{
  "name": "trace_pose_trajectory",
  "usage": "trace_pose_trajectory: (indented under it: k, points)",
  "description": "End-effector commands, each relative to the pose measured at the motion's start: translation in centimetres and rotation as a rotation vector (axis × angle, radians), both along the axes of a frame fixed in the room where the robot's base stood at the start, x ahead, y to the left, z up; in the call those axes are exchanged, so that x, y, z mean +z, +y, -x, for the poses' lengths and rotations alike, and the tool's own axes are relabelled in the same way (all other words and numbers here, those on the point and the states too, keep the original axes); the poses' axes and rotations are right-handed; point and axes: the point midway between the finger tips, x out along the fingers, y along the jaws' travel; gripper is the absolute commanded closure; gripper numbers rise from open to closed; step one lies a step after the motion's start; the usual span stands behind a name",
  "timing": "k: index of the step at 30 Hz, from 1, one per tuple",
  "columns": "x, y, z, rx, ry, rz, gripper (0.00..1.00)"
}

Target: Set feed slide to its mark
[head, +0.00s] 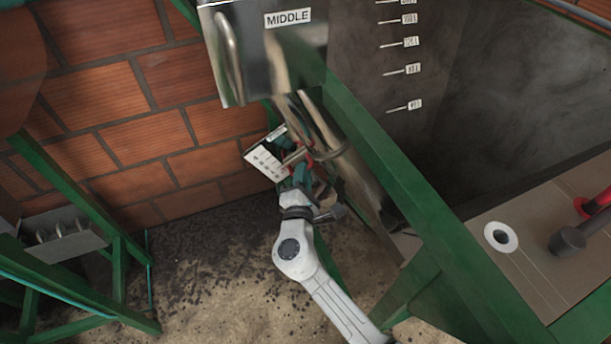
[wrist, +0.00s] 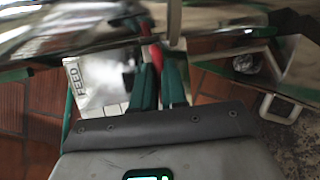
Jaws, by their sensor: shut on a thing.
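My gripper (head: 303,172) is at the end of my white arm, under the steel box marked MIDDLE. In the wrist view its two green fingers (wrist: 160,84) are close together around a red handle (wrist: 153,52). A bit of red (head: 309,160) also shows at the fingers in the head view. Beside them is a pale plate with dark marks (head: 264,163). The wrist view shows a plate lettered FEED (wrist: 75,77) left of the fingers. The slide's body and its position against a mark cannot be made out.
The steel box marked MIDDLE (head: 265,60), with a bar handle, hangs just above my gripper. A green beam (head: 400,190) runs close on the right, before a dark tank with level labels (head: 410,41). A brick wall (head: 165,130) stands behind. Open floor lies left of my arm.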

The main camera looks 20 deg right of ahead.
Motion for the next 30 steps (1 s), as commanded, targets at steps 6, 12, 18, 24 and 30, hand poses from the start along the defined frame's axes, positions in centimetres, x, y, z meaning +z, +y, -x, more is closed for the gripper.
trace_pose_trajectory:
  k: [6,12,18,24,30]
  points:
    - [0.1,0.0,0.0,0.0,-0.002,0.001,0.76]
    - [0.0,0.0,0.0,0.0,-0.001,0.001,0.62]
    - [0.0,0.0,0.1,0.0,0.0,0.0,0.62]
    - [-0.2,0.9,1.8,0.002,0.0,-0.001,0.62]
    - [-0.2,2.7,5.3,0.003,0.0,-0.001,0.62]
